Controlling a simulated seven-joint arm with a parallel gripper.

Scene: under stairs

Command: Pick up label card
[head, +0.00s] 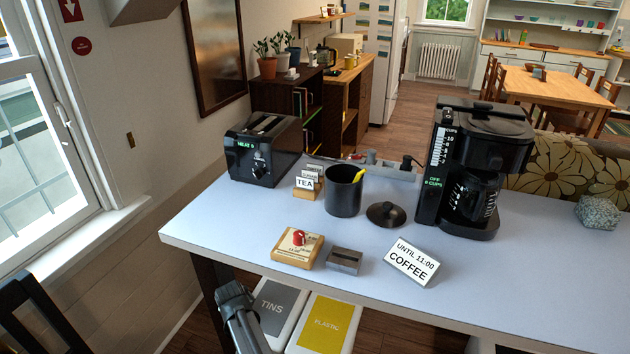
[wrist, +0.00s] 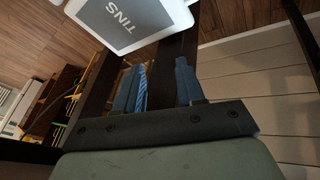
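A white card reading "UNTIL 11:00 COFFEE" (head: 411,262) leans tilted near the front edge of the pale table, right of a small grey metal block (head: 345,261) with a slot in its top. A small white "TEA" card (head: 304,184) stands with other cards behind it in a wooden holder (head: 308,195), left of the black cup. My gripper (head: 236,300) is low in front of the table edge, apart from all the cards. In the wrist view my gripper (wrist: 157,72) has its two blue fingers apart with nothing held between them. No card shows in that view.
On the table (head: 220,225) stand a black toaster (head: 266,148), black cup (head: 344,193), dark lid (head: 386,214), wooden block with red knob (head: 298,248) and coffee maker (head: 473,170). Bins marked TINS (head: 278,305) and PLASTIC (head: 325,325) sit below the front edge.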

